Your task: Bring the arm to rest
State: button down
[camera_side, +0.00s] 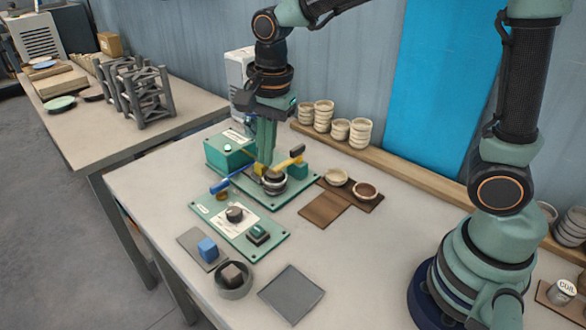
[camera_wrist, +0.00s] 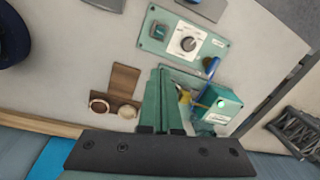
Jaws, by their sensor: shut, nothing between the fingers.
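My gripper (camera_side: 264,160) points straight down above the green fixture plate (camera_side: 300,186). Its green fingers are together with nothing between them. In the side view the fingertips show just over a round dark-topped fitting (camera_side: 274,177); whether they touch it I cannot tell. In the wrist view the shut fingers (camera_wrist: 160,72) hide part of the fixture.
A green box (camera_side: 230,150) stands behind the fixture. A control panel (camera_side: 262,216) with a knob is in front. A blue block (camera_side: 207,249) and a grey mat (camera_side: 291,293) lie nearer.

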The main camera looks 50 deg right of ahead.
jog(key=s+d+r+n+t, duration=0.4)
jog(key=s+d+n, duration=0.5)
jog(key=n, duration=0.5)
jog(key=shift+d+r+n, duration=0.3)
jog(key=shift+d+r, duration=0.35)
jog(key=shift+d, duration=0.05)
dwell(4.7)
